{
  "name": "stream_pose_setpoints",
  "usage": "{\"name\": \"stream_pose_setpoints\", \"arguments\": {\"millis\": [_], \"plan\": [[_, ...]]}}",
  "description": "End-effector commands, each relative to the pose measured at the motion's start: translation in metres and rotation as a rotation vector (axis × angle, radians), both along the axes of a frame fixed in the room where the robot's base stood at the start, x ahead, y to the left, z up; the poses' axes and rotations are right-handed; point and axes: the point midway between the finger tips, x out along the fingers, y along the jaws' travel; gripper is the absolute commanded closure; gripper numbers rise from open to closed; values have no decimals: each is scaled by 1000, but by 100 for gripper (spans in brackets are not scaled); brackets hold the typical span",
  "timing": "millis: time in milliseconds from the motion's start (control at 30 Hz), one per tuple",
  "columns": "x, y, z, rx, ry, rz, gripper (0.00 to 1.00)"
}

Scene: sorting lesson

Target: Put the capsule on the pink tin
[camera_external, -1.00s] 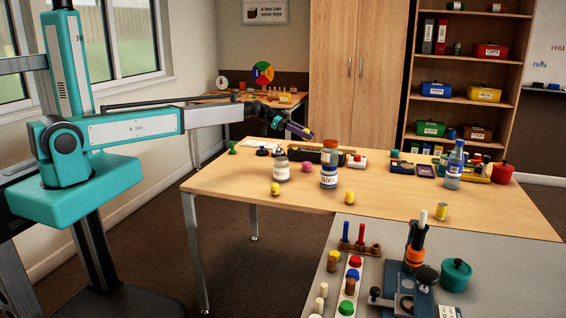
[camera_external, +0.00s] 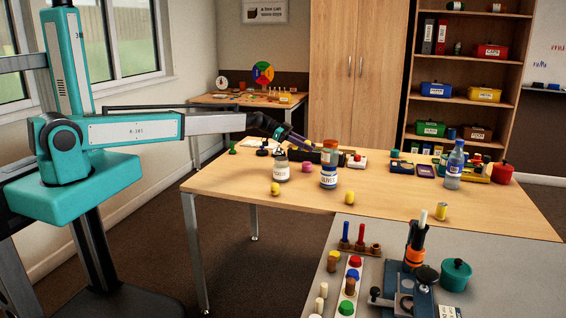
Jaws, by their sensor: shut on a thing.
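My gripper (camera_external: 304,142) is at the end of the outstretched arm, above the far left part of the wooden table. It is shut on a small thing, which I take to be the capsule. The capsule's outline is too small and too hidden by the fingers to make out. A small round pink thing, likely the pink tin (camera_external: 307,167), stands on the table below my gripper, between two labelled jars. In the picture a clear gap shows between my gripper and the pink tin.
A white-labelled jar (camera_external: 281,171) stands left of the pink tin. The olives jar (camera_external: 328,177) stands to its right, with an orange-topped jar (camera_external: 328,148) behind. Small yellow pieces (camera_external: 275,189) lie nearer the front edge. A bottle (camera_external: 454,168) and red pot (camera_external: 502,173) stand farther right.

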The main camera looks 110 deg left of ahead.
Motion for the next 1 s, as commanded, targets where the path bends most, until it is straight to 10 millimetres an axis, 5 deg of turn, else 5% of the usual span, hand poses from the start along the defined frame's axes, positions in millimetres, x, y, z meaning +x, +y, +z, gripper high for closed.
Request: {"name": "stream_pose_setpoints", "arguments": {"millis": [633, 1000], "plan": [[0, 0, -19, -1, -1, 0, 96], [0, 0, -51, -1, 0, 0, 96]]}}
